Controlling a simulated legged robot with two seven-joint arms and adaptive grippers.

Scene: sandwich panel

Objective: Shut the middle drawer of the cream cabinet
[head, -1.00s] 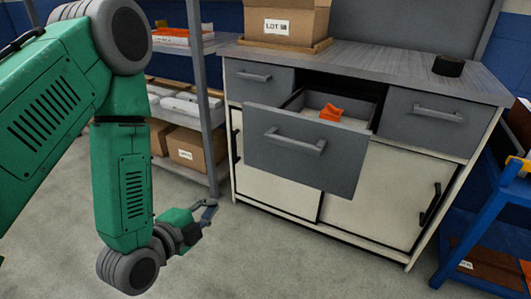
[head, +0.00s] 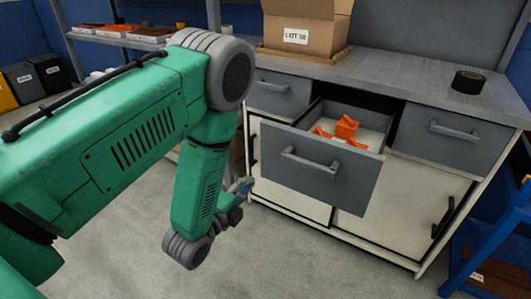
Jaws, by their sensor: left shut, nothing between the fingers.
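The cream cabinet (head: 310,201) has a grey top, grey drawer fronts and cream lower doors. Its middle drawer (head: 320,172) is pulled well out, with a bar handle (head: 310,161) on the front. Orange parts (head: 346,130) lie inside it. My left gripper (head: 243,186) is shut and empty, left of the drawer front and apart from it, partly hidden behind my green left forearm. My right gripper is not in view.
The left drawer (head: 275,92) and right drawer (head: 452,135) are shut. A cardboard box (head: 300,28) and a black roll (head: 468,82) stand on the top. A blue frame (head: 490,235) stands at right. Grey floor in front is clear.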

